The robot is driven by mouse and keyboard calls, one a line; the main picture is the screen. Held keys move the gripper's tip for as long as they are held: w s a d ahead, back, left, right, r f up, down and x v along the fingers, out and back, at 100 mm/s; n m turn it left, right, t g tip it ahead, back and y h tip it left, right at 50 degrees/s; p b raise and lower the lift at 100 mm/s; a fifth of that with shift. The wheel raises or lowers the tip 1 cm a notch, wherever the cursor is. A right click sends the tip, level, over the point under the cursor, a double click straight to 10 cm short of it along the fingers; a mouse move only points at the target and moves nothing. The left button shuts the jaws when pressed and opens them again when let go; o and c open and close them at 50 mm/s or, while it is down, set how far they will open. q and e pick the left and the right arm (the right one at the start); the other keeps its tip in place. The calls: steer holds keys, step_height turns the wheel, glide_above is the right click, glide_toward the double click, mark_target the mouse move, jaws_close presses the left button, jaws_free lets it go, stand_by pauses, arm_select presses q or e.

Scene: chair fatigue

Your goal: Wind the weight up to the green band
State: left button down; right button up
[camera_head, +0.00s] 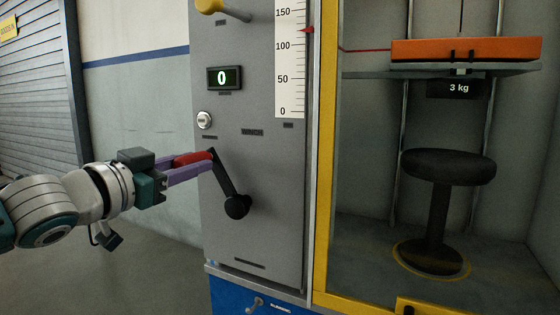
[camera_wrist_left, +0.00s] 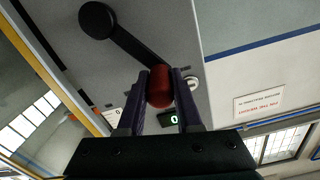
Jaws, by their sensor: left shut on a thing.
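The winch crank (camera_head: 226,180) is a black arm on the grey panel, its hub low and its red handle (camera_head: 190,158) at the upper left end. My left gripper (camera_head: 208,163) is shut on the red handle. In the left wrist view the handle (camera_wrist_left: 160,86) sits between the purple fingers. The orange weight (camera_head: 466,49) rests on a grey plate above the "3 kg" sign, inside the cabinet at right. A red pointer (camera_head: 308,30) stands at about 120 on the white scale (camera_head: 290,75). No green band shows on the visible part of the scale. My right gripper is out of view.
A black stool (camera_head: 447,165) stands below the weight, behind a yellow frame (camera_head: 325,200). The panel carries a display (camera_head: 224,78) reading 0, a round silver button (camera_head: 204,120) and a yellow knob (camera_head: 210,5). The floor left of the panel is clear.

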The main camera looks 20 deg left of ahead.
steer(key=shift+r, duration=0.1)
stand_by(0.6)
arm_select(q)
steer(key=shift+d+r+m, duration=0.1)
steer(key=shift+r+m, duration=0.1)
steer(key=shift+m, duration=0.1)
steer(key=shift+d+p, duration=0.1)
steer(key=shift+p, duration=0.2)
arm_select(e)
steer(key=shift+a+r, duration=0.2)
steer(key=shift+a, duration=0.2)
arm_select(q)
steer(key=shift+d+r, duration=0.1)
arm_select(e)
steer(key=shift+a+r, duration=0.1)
